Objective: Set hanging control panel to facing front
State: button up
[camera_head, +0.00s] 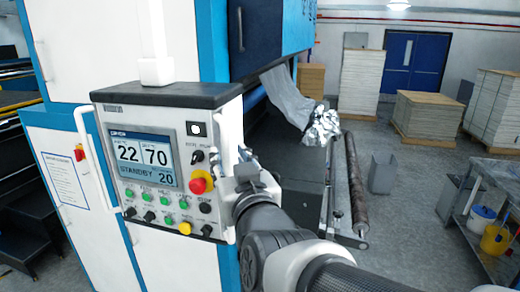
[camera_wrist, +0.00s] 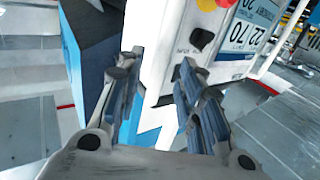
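The hanging control panel (camera_head: 140,102) is a white box with a dark top, hung from a white post (camera_head: 153,50). Its face, with a lit screen (camera_head: 145,160), a red emergency knob (camera_head: 198,184) and rows of buttons, is turned toward the head camera. A white handle (camera_head: 95,165) runs down its left side. My gripper (camera_head: 245,170) is at the panel's right side. In the wrist view the panel (camera_wrist: 165,40) appears upside down, and my gripper (camera_wrist: 156,68) has its fingers spread beside the panel's edge. Whether a finger touches it, I cannot tell.
A large white and blue machine (camera_head: 100,45) stands behind the panel. A metal table (camera_head: 490,170) stands at the right edge, with stacked pallets (camera_head: 425,118) farther back. Open floor lies between.

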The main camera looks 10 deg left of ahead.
aim_at(227, 154)
jog(key=x, duration=0.5)
jog(key=shift+p, duration=0.3)
grip_shut()
dwell(0.5)
